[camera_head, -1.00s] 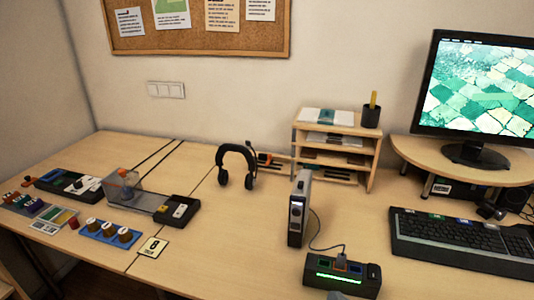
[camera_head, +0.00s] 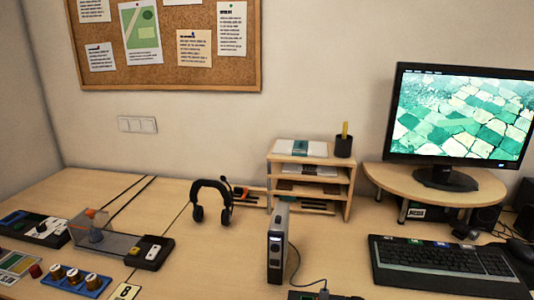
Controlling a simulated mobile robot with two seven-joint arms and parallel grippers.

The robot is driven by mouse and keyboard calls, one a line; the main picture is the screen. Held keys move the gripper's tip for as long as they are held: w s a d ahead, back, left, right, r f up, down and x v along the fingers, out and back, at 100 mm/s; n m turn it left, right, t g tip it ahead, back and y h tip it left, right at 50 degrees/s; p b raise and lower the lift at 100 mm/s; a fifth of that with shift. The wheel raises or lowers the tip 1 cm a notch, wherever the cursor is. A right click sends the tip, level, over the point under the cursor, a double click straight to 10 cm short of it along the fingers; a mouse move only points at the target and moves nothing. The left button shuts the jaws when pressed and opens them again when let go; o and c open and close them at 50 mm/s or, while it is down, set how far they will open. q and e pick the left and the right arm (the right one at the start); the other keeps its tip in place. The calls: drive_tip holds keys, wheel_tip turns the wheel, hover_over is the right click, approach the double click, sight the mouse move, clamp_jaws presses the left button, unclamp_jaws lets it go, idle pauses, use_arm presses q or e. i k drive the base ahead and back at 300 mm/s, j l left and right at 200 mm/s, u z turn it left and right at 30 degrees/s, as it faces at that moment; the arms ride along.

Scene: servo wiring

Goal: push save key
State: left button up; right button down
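A black keyboard (camera_head: 445,268) lies on the right part of the desk, in front of the monitor. Several small coloured tabs (camera_head: 425,244) sit along its back edge, in white, green and blue among others. Their labels are too small to read, so I cannot tell which key is the save key. Neither of my grippers is in view.
A monitor (camera_head: 460,113) stands on a raised wooden shelf (camera_head: 480,185). A wooden letter rack (camera_head: 312,180), headphones (camera_head: 211,202) and an upright grey box (camera_head: 277,243) with a cable stand mid-desk. Small devices (camera_head: 97,240) fill the left. A mouse (camera_head: 520,250) lies right of the keyboard.

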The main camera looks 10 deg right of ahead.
sight(439, 245)
drive_tip(key=z, duration=1.45)
